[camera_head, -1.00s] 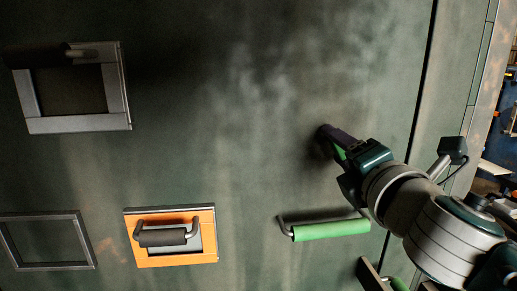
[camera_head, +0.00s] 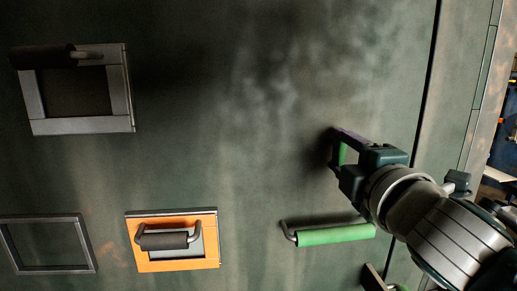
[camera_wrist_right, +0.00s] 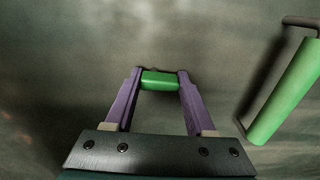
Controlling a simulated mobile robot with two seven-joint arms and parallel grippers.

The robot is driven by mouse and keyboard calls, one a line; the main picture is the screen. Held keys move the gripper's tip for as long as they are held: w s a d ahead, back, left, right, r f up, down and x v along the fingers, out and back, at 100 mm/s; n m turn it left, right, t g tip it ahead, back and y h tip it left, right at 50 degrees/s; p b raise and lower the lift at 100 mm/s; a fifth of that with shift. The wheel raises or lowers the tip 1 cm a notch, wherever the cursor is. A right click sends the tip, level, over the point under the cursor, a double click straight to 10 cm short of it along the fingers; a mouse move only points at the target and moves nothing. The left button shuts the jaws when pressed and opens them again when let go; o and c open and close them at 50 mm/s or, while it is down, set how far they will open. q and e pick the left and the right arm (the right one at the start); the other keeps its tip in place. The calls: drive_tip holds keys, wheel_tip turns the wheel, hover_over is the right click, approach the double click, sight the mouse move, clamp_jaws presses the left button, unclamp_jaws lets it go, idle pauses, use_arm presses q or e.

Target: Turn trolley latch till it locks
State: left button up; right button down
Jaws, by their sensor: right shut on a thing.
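My right gripper (camera_head: 342,154) reaches in from the right and is at the dark green panel. Its purple fingers are shut on a small green latch grip (camera_wrist_right: 158,81), which spans the gap between the fingertips in the right wrist view. In the head view the latch grip (camera_head: 342,153) is a small green patch, mostly hidden by the fingers. The latch's base and any lock mark are hidden or too dark to tell. My left gripper is not in view.
A green bar handle (camera_head: 335,234) sits just below the gripper; it also shows at right in the wrist view (camera_wrist_right: 285,93). Further left are an orange-framed plate with a black handle (camera_head: 172,264), a grey-framed opening (camera_head: 82,127) and an empty frame (camera_head: 50,269).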

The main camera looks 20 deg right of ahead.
drive_tip(key=shift+c, duration=1.2)
unclamp_jaws()
drive_tip(key=b+v, duration=0.1)
drive_tip(key=v, duration=0.9)
drive_tip(key=shift+d, duration=0.1)
